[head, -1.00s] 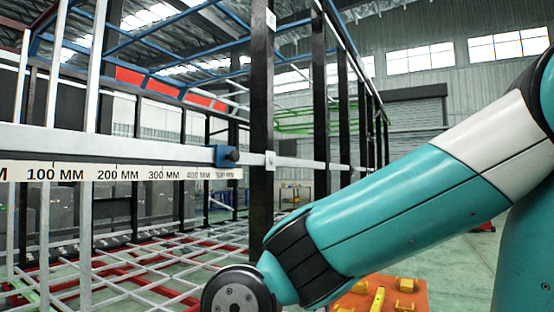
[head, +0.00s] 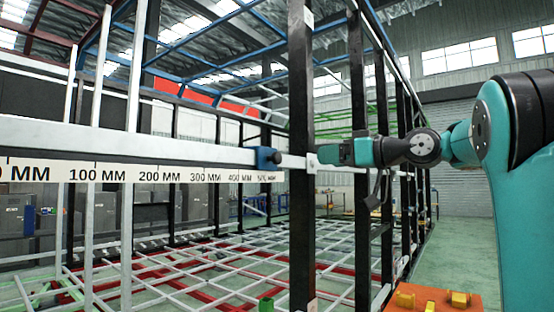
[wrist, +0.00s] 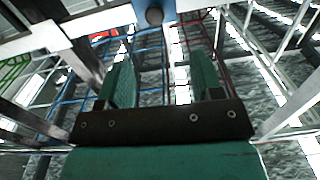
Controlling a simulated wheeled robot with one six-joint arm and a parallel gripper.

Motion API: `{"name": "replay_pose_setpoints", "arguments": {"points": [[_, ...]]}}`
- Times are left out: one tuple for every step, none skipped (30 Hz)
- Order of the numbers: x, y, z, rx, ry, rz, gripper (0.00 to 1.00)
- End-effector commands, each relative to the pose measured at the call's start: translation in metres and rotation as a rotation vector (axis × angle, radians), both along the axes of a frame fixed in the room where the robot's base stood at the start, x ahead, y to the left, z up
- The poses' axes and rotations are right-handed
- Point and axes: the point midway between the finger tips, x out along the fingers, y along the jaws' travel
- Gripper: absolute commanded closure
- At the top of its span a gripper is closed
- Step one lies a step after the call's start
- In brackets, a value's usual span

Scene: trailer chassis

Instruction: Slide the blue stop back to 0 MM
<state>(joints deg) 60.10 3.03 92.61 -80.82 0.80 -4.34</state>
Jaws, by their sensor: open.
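The blue stop (head: 266,158) sits on the white horizontal rail (head: 150,142), above the 500 MM end of the printed scale (head: 150,173). Its dark round knob faces me. The 0 MM end is at the left picture edge, partly cut off. My gripper (head: 332,153) is to the right of the stop, past a black upright, and apart from it. In the wrist view my gripper (wrist: 158,75) shows two green fingers spread wide with nothing between them. The blue stop (wrist: 150,12) and its knob show at the top edge there, beyond the fingertips.
A black upright post (head: 301,160) stands just right of the stop, between it and my gripper. Thin white uprights (head: 133,120) cross the rail at the left. An orange platform with yellow blocks (head: 432,302) is at the lower right.

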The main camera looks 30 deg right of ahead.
Motion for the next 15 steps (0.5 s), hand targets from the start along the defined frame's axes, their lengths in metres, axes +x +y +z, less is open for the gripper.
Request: {"name": "replay_pose_setpoints", "arguments": {"points": [[-0.004,-0.009,0.005,-0.006,-0.019,-0.011,0.4],[-0.006,-0.011,0.007,-0.007,-0.027,-0.014,0.4],[-0.006,-0.012,0.009,-0.009,-0.034,-0.014,0.4],[-0.005,-0.012,0.01,-0.009,-0.036,-0.014,0.4],[-0.003,-0.012,0.011,-0.009,-0.039,-0.013,0.4],[0.001,-0.01,0.012,-0.009,-0.039,-0.011,0.4],[0.006,-0.008,0.012,-0.009,-0.039,-0.01,0.4],[0.01,-0.006,0.012,-0.009,-0.037,-0.01,0.4],[0.017,-0.002,0.012,-0.009,-0.037,-0.008,0.4],[0.023,0.0,0.013,-0.009,-0.036,-0.007,0.4],[0.029,0.002,0.013,-0.009,-0.036,-0.008,0.4],[0.038,0.005,0.013,-0.008,-0.036,-0.008,0.4],[0.045,0.008,0.013,-0.007,-0.036,-0.006,0.4],[0.051,0.011,0.013,-0.007,-0.036,-0.006,0.4],[0.06,0.014,0.013,-0.007,-0.035,-0.007,0.4]]}}
